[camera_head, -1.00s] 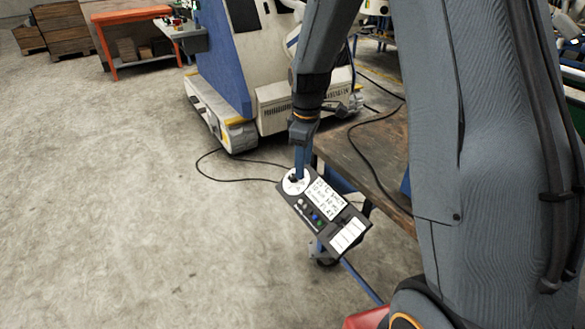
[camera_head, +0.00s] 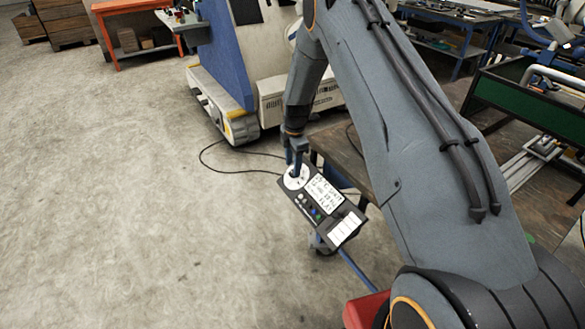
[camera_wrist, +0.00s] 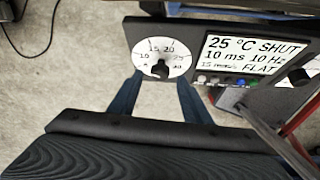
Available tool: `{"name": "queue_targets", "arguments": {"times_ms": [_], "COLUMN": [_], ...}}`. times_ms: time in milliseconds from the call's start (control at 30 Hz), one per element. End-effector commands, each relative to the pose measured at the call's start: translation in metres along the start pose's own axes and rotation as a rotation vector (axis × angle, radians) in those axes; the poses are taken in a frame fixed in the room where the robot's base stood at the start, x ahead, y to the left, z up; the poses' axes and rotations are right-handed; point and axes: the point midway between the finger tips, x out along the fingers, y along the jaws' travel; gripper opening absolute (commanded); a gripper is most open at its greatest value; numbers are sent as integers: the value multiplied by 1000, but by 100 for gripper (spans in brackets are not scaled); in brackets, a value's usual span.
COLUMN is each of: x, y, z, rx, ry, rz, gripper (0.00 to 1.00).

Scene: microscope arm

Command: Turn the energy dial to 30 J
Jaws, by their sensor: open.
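The energy dial is a white disc with a black knob (camera_wrist: 160,69) at its middle, on a dark control panel (camera_wrist: 137,30). The scale numbers 10, 15, 20 and 25 read along its top, with 30 at the lower right. I cannot tell clearly which number the knob points at. In the head view the dial (camera_head: 297,183) is at the panel's upper left end, partly hidden by my gripper (camera_head: 294,172). The blue fingers of my gripper (camera_wrist: 160,85) are open in the wrist view, one on each side below the knob, with nothing held.
A display (camera_wrist: 255,58) reading "25 °C SHUT, 10 ms 10 Hz, FLAT" is right of the dial, with several small buttons (camera_wrist: 225,82) below it. A workbench (camera_head: 345,150) stands behind the panel. The floor (camera_head: 120,220) at the left is clear, with a loose cable.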

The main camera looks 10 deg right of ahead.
Motion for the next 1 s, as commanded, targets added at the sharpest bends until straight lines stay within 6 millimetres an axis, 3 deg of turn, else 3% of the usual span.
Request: {"name": "queue_targets", "arguments": {"times_ms": [233, 600, 833, 1000], "x": [23, 27, 27, 27], "y": [-1, 0, 0, -1], "z": [0, 0, 0, 0], "rx": [1, 1, 1, 6], "ry": [0, 0, 0, 0], "rz": [-2, 0, 0, 2], "gripper": [44, 44, 5, 3]}}
